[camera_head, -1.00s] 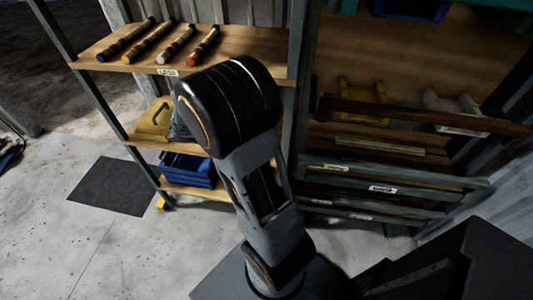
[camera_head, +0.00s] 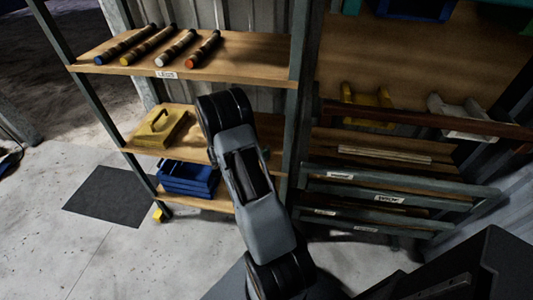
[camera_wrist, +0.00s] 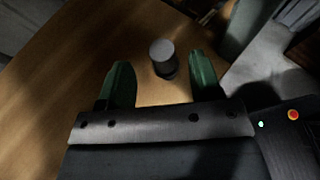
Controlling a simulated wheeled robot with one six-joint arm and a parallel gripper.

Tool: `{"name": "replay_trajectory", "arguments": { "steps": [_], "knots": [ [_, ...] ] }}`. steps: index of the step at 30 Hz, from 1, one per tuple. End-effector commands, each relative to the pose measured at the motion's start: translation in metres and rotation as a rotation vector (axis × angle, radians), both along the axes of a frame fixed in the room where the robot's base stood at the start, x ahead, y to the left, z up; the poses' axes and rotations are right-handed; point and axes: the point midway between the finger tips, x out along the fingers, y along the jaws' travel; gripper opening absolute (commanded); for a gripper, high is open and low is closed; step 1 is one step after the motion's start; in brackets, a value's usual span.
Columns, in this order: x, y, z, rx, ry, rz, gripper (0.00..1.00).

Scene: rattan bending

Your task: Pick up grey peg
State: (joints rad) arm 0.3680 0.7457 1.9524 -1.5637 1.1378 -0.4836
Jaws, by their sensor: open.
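In the wrist view, a grey peg (camera_wrist: 163,55) with a round, flat, lighter top stands on a wooden surface (camera_wrist: 60,75). My gripper (camera_wrist: 160,80) shows there with its two green fingers apart. The peg is between the fingertips in the picture, closer to the right finger. I see no contact between the fingers and the peg. In the head view the peg cannot be made out, and my gripper is hidden behind my arm.
A shelf unit holds several dark rods with coloured ends (camera_head: 175,48) on its top board. Below are a yellow case (camera_head: 159,128) and blue bins (camera_head: 188,178). A rack with yellow (camera_head: 367,103) and white (camera_head: 461,117) holders stands at right.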

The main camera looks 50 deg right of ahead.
Motion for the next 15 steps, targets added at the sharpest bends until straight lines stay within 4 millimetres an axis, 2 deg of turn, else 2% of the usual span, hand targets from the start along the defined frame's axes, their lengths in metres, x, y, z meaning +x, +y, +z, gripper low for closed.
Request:
{"name": "replay_trajectory", "arguments": {
  "steps": [5, 15],
  "knots": [
    [-0.002, -0.008, -0.004, 0.001, 0.0, -0.001, 0.58],
    [-0.011, -0.045, -0.02, 0.001, 0.0, -0.002, 0.58]
  ]
}}
